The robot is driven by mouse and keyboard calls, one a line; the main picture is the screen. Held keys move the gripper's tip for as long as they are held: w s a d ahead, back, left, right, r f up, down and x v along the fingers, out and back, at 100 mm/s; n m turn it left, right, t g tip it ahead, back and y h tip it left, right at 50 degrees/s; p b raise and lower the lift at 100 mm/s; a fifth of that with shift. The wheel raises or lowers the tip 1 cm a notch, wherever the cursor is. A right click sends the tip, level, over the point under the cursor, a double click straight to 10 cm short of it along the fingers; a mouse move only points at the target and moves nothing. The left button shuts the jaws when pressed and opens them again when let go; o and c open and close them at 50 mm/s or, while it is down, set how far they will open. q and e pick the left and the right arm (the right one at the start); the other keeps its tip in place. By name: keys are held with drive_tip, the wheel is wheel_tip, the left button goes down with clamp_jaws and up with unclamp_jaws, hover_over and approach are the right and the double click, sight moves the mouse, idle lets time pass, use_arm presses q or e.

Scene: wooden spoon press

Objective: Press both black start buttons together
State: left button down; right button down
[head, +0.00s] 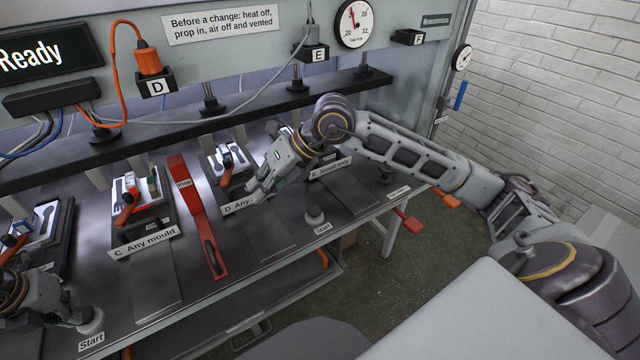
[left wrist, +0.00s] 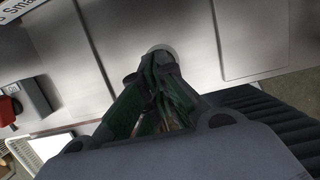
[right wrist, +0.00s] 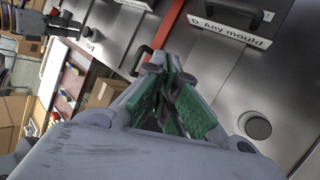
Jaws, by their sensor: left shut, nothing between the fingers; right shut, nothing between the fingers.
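The right start button (head: 315,214), a dark cap in a pale round collar, stands on the bench above a "Start" label. It also shows in the right wrist view (right wrist: 258,126), right of the fingers. My right gripper (head: 259,193) is shut and empty near the "D. Any" label, left of that button and apart from it. My left gripper (head: 84,319) is shut and empty at the lower left, by the other "Start" label (head: 91,341). In the left wrist view, the pale round left start button (left wrist: 163,48) is mostly hidden behind my left fingertips; contact cannot be told.
A red long-handled bar (head: 195,215) lies between stations C and D. Moulds with orange and blue handles sit at the stations under the dark press beam (head: 200,120). Red pedals (head: 408,220) stick out beyond the bench's right end. The bench around the right button is clear.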

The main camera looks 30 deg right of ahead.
sight(316, 211)
drive_tip(key=s+d+f+h, duration=0.1)
drive_tip(key=d+h, duration=0.2)
drive_tip(key=d, duration=0.3)
drive_tip(key=s+d+f+m+g+h, duration=0.1)
drive_tip(key=s+d+f+h, duration=0.1)
drive_tip(key=d+h, duration=0.2)
drive_tip(key=shift+d+h, duration=0.3)
drive_tip(key=shift+d, duration=1.5)
drive_tip(key=shift+w+f, duration=0.1)
drive_tip(key=shift+f, duration=0.05)
drive_tip(key=shift+x, duration=3.7)
use_arm(q)
drive_tip(key=shift+s+x, duration=0.25)
drive_tip(key=shift+x, duration=0.85)
drive_tip(key=shift+f, duration=0.1)
use_arm(e)
drive_tip(key=shift+f, duration=1.2)
use_arm(q)
drive_tip(key=shift+w+v, duration=0.2)
drive_tip(key=shift+v, duration=0.65)
drive_tip(key=shift+w+v, duration=0.2)
drive_tip(key=shift+v, duration=0.6)
drive_tip(key=shift+w+v, duration=0.2)
drive_tip(key=shift+v, duration=0.65)
